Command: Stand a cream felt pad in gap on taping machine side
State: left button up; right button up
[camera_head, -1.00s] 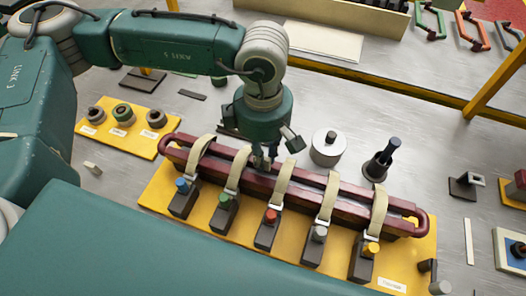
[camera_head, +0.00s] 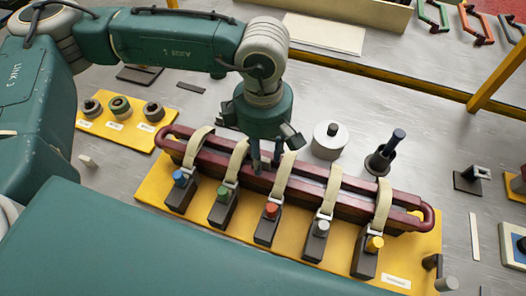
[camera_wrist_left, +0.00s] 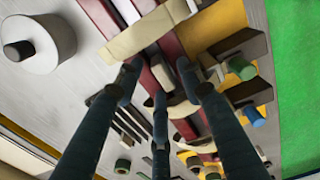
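A long maroon bar assembly (camera_head: 330,190) lies on a yellow board (camera_head: 150,190), with several cream straps (camera_head: 236,165) over it and dark clamp blocks with coloured knobs in front. My left gripper (camera_head: 266,168) points down over the bars, between the second and third straps from the left.
A grey cylinder (camera_head: 328,141) and a dark holder with an upright tool (camera_head: 383,158) stand close behind the bars. A yellow board with several rings (camera_head: 120,108) is at the left. A pale strip (camera_head: 474,237) lies at the right.

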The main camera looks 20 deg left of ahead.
aim_at(263, 156)
pick_arm(q)
notch_tip(263, 156, up, 12)
dwell(0.7)
